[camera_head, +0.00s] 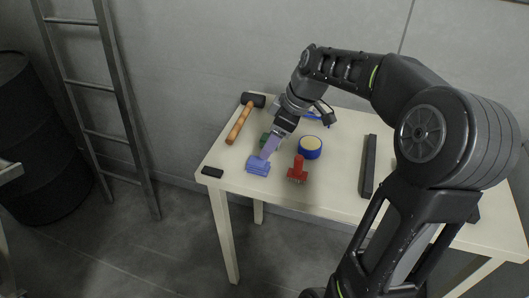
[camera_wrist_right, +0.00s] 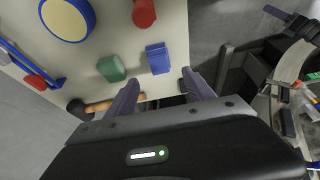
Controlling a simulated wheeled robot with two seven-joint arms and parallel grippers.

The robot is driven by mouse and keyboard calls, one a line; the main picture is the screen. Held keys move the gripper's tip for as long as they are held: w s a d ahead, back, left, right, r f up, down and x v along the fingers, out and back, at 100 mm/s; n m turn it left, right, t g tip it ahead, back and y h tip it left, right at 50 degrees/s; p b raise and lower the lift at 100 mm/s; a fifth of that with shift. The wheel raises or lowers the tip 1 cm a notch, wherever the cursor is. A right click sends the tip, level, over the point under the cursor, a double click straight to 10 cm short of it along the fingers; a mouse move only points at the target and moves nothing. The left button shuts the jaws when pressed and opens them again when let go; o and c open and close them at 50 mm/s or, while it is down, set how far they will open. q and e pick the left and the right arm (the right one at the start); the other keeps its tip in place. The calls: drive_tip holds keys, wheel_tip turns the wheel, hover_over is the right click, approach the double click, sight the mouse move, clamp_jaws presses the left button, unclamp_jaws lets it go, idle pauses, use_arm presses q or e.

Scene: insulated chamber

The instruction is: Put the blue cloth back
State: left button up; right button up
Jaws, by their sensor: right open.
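The blue cloth (camera_head: 257,166) is a small folded block near the front left of the white table. It also shows in the right wrist view (camera_wrist_right: 158,58), beyond the fingertips and roughly in line with the gap between them. My right gripper (camera_head: 268,148) points down at the table just behind the cloth; one finger overlaps it in the head view, and I cannot tell whether they touch. In the right wrist view my right gripper (camera_wrist_right: 160,88) has its two purple fingers wide apart, with nothing held. My left gripper is not in view.
Close by on the table (camera_head: 330,198) are a green block (camera_wrist_right: 111,69), a red object (camera_head: 298,170), a round blue-rimmed tin (camera_head: 310,148), a mallet (camera_head: 240,121) and a small black block (camera_head: 212,172). A black bar (camera_head: 368,166) lies right. A ladder (camera_head: 118,85) leans left.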

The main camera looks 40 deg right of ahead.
drive_tip(key=shift+v, duration=1.9)
drive_tip(key=shift+f, duration=0.1)
